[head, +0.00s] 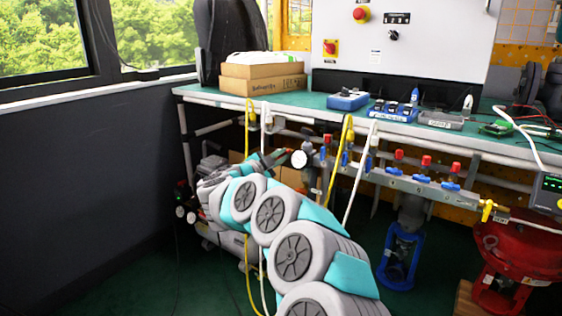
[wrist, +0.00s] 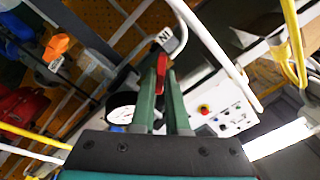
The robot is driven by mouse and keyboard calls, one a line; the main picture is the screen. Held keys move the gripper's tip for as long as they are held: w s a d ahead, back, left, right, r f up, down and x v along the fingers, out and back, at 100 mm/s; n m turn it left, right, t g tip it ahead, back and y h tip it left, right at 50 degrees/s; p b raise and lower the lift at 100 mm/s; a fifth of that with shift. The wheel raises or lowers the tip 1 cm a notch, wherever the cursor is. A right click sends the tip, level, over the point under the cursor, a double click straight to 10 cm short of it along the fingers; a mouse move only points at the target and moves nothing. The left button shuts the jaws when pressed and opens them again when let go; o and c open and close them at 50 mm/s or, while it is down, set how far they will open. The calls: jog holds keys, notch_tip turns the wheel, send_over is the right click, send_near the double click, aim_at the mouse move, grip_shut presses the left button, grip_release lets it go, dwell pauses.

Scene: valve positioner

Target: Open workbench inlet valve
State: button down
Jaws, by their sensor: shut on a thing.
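The inlet valve shows a red lever handle (wrist: 161,65) in the wrist view, between the green fingers of my gripper (wrist: 162,80). The fingers are shut on this handle. A white tag whose letters appear as "NI" (wrist: 165,36) sits just beyond it. In the head view my gripper (head: 281,157) reaches under the front edge of the workbench (head: 330,108), just left of a round white pressure gauge (head: 299,159). The gauge also shows in the wrist view (wrist: 122,107). The fingers hide part of the handle, and the valve body is hard to make out.
A pipe manifold with several red and blue fittings (head: 427,161) runs right along the bench front. Yellow (head: 340,160) and white (head: 360,175) hoses hang near my arm. A blue device (head: 402,250) and a red one (head: 520,245) stand below. The floor at left is clear.

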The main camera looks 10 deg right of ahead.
jog(key=shift+d+f+m+b, duration=0.1)
jog(key=shift+f+m+b, duration=0.05)
jog(key=shift+m+b, duration=1.65)
jog(key=shift+f+m+b, duration=0.1)
jog(key=shift+m+b, duration=1.05)
jog(key=shift+m, duration=1.25)
jog(key=c, duration=0.9)
grip_release()
jog(key=shift+s, duration=0.1)
jog(key=shift+p+v, duration=0.35)
jog(key=shift+v, duration=3.55)
jog(key=shift+r, duration=0.1)
